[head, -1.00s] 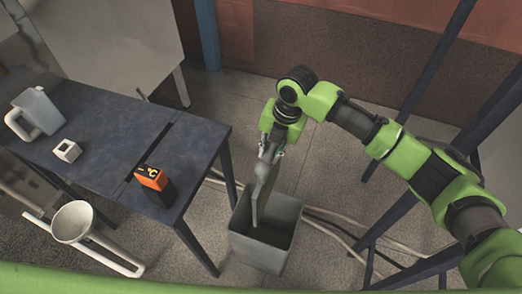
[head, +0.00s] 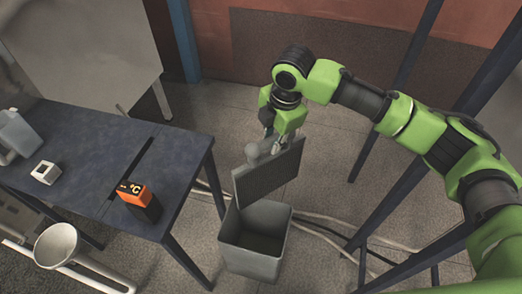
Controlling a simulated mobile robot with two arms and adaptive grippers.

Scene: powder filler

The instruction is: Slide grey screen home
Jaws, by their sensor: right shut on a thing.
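The grey screen (head: 272,178) is a flat, dark grey panel with a lighter rim, tilted above the bin. My right gripper (head: 268,144) is shut on a pale rounded part at its upper edge, with the fingers partly hidden behind the panel. The screen's lower left corner overlaps the bin's back rim in the picture; I cannot tell whether they touch. The grey open bin (head: 251,262) stands on the floor below, and its visible interior looks empty. My left gripper is out of view.
A dark blue table (head: 84,165) with a narrow dark slot (head: 128,175) stands at left. On it are an orange and black meter (head: 137,200), a small white block (head: 46,172) and a grey jug (head: 18,132). A white funnel (head: 57,245) is at lower left.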

